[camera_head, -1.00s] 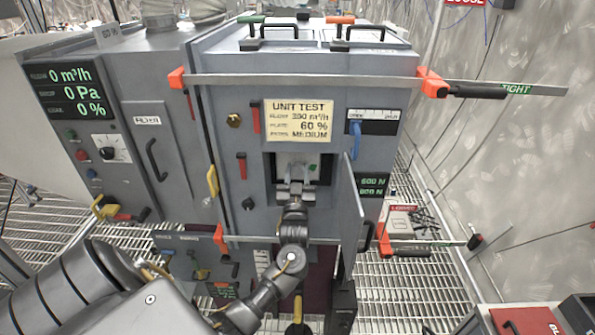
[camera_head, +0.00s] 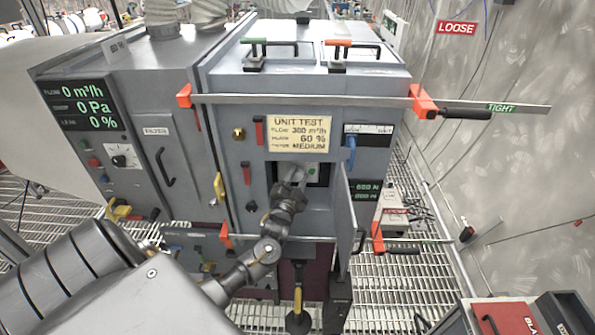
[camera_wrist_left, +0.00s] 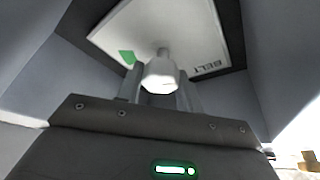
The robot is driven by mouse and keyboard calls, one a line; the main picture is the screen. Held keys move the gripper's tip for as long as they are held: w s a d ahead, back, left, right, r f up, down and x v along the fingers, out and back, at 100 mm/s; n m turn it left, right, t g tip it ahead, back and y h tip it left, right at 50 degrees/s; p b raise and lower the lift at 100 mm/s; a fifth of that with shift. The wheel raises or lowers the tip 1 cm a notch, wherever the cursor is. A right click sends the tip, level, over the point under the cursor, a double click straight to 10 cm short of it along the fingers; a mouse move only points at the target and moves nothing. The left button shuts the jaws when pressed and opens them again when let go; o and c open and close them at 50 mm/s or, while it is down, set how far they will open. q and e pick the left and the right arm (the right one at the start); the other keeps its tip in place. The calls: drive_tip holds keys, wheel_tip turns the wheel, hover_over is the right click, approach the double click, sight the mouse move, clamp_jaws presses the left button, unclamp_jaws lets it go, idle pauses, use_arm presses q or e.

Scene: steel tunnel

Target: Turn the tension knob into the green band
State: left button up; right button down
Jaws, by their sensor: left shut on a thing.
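The pale tension knob (camera_wrist_left: 160,74) stands out from a white plate (camera_wrist_left: 205,38) marked BELT, inside a recess in the grey cabinet. The green band (camera_wrist_left: 127,57) is a small patch on that plate, left of the knob in the left wrist view. My left gripper (camera_wrist_left: 160,92) is shut on the knob, one finger on each side. In the head view my left gripper (camera_head: 293,180) reaches into the recess below the UNIT TEST sign and hides the knob. I cannot make out a pointer mark on the knob. My right gripper is not in view.
An open door (camera_head: 345,212) stands right beside my left arm at the recess. A long bar with orange ends (camera_head: 300,99) crosses the cabinet above, and another crosses below. A yellow UNIT TEST sign (camera_head: 299,134) is above the recess.

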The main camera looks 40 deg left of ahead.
use_arm(q)
drive_tip(key=shift+m+h+p, duration=0.4)
drive_tip(key=shift+m+p, duration=0.25)
drive_tip(key=shift+m, duration=0.35)
drive_tip(key=o, duration=1)
drive_tip(key=b+v, duration=0.3)
drive_tip(key=v, duration=0.7)
drive_tip(key=shift+s+d, duration=0.15)
drive_tip(key=shift+s, duration=0.25)
